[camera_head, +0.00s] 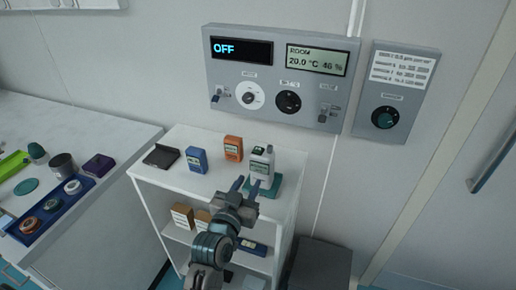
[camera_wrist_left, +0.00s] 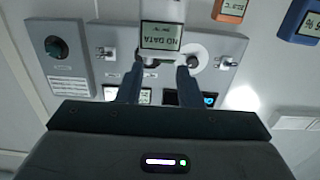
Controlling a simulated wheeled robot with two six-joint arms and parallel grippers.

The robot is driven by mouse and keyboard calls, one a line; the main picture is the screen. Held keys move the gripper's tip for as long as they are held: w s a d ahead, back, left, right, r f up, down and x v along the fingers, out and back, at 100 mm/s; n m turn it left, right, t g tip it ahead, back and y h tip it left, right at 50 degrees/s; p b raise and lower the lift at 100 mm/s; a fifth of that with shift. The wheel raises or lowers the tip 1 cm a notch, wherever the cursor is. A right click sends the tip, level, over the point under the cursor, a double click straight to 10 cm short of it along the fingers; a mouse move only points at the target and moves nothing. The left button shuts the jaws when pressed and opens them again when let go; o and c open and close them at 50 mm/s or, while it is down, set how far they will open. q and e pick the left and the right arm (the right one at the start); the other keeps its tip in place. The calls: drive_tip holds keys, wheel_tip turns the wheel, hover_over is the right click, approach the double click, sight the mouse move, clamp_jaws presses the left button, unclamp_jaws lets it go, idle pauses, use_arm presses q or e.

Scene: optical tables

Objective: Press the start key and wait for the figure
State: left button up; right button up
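In the left wrist view, which is upside down, the instrument's screen (camera_wrist_left: 161,36) reads "NO DATA". My left gripper (camera_head: 245,186) is in front of the instrument, its two fingers apart with nothing held between them. No start key can be made out. My right gripper is not in view.
An orange meter (camera_head: 233,149), a blue meter (camera_head: 196,160) and a dark flat case (camera_head: 161,157) are on the shelf top. The wall panel (camera_head: 270,75) reads "OFF" and "ROOM 20.0 °C 46 %". A side table (camera_head: 105,130) holds several small items.

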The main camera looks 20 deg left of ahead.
use_arm(q)
clamp_jaws()
idle(1.3)
